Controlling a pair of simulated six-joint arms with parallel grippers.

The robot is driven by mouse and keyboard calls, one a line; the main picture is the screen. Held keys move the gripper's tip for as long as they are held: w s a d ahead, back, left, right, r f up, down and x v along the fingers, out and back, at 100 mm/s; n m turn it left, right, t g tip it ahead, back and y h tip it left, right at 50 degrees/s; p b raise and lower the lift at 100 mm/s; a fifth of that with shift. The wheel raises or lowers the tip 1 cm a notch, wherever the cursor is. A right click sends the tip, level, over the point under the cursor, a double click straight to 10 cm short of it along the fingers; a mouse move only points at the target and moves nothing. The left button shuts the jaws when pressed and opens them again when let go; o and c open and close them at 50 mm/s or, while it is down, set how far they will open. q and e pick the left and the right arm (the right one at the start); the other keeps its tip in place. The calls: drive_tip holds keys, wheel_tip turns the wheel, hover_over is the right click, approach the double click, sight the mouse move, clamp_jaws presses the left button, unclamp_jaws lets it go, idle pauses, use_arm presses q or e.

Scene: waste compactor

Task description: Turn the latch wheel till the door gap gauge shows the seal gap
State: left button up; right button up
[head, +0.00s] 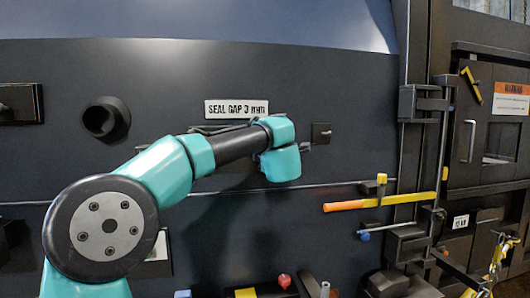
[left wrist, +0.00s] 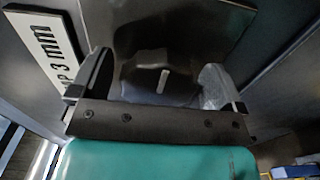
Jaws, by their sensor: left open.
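The door is a large dark panel (head: 340,80) with a white plate (head: 236,109) reading "SEAL GAP 3 mm". My left arm crosses in front of it, and its wrist hides the surface just below the plate. In the left wrist view my left gripper (left wrist: 155,62) is open, its two fingers on either side of a dark rounded part (left wrist: 158,86) with a short pale mark. This may be the latch wheel; whether the fingers touch it I cannot tell. The plate also shows there (left wrist: 52,50). No gauge reading is legible. My right gripper is not in view.
An orange and yellow bar (head: 380,202) juts out at right, near the frame of a hatch (head: 490,140) with a warning label. Several coloured controls line the bottom edge. A pale panel (head: 158,262) is partly hidden by my arm.

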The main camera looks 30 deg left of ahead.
use_arm(q)
drive_tip(key=v, duration=1.7)
drive_tip(key=shift+s, duration=0.15)
drive_tip(key=shift+d, duration=0.1)
